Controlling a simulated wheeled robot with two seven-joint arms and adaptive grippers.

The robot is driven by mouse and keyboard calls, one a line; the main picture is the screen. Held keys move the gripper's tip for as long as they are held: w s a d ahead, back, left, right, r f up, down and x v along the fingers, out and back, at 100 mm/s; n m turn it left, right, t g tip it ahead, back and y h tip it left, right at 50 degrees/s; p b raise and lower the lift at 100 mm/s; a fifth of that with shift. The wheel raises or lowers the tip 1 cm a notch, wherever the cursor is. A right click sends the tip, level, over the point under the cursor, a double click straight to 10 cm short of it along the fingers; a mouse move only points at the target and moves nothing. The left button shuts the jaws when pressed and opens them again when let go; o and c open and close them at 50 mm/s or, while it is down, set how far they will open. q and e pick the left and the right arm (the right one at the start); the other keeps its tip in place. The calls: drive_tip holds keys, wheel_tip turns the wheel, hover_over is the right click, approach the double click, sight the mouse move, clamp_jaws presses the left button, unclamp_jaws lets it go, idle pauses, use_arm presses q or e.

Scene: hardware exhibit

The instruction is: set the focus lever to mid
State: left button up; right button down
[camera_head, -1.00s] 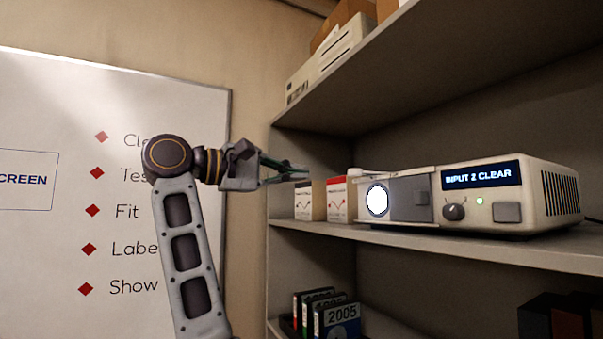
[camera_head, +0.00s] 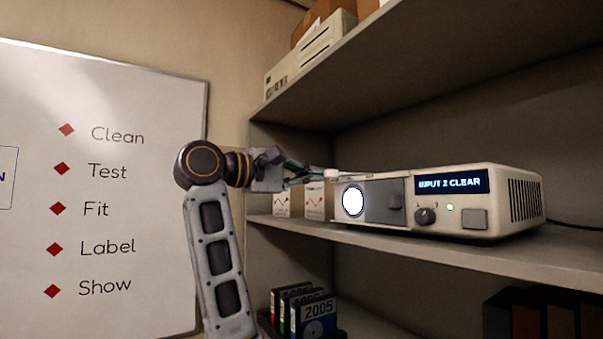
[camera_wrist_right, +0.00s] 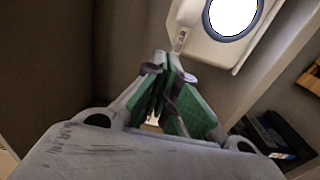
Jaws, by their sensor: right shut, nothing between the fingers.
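The cream projector (camera_head: 508,222) stands on the middle shelf, its lit round lens (camera_head: 353,200) at the left of its front. A small pale piece (camera_head: 337,171), apparently the focus lever, shows at its top left edge; its setting cannot be read. My right gripper (camera_head: 312,172) is shut and empty, its green-padded fingers just left of that piece. In the wrist view the shut fingertips (camera_wrist_right: 165,62) are close below the projector's corner, beside a pale rounded piece (camera_wrist_right: 190,77) partly hidden behind them. I cannot tell whether they touch. My left gripper is not in view.
Small boxes (camera_head: 318,203) stand left of the projector, behind my gripper. The upper shelf (camera_head: 420,85) overhangs the projector. Several cases (camera_head: 315,317) stand on the lower shelf. A whiteboard (camera_head: 140,235) is at left. The shelf right of the projector is clear apart from a cable.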

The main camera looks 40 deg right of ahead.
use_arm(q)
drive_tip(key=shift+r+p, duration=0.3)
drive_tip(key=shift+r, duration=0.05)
use_arm(e)
drive_tip(key=shift+s+a, duration=0.3)
drive_tip(key=shift+s, duration=0.3)
drive_tip(key=shift+s+a, duration=0.3)
drive_tip(key=shift+s, duration=0.3)
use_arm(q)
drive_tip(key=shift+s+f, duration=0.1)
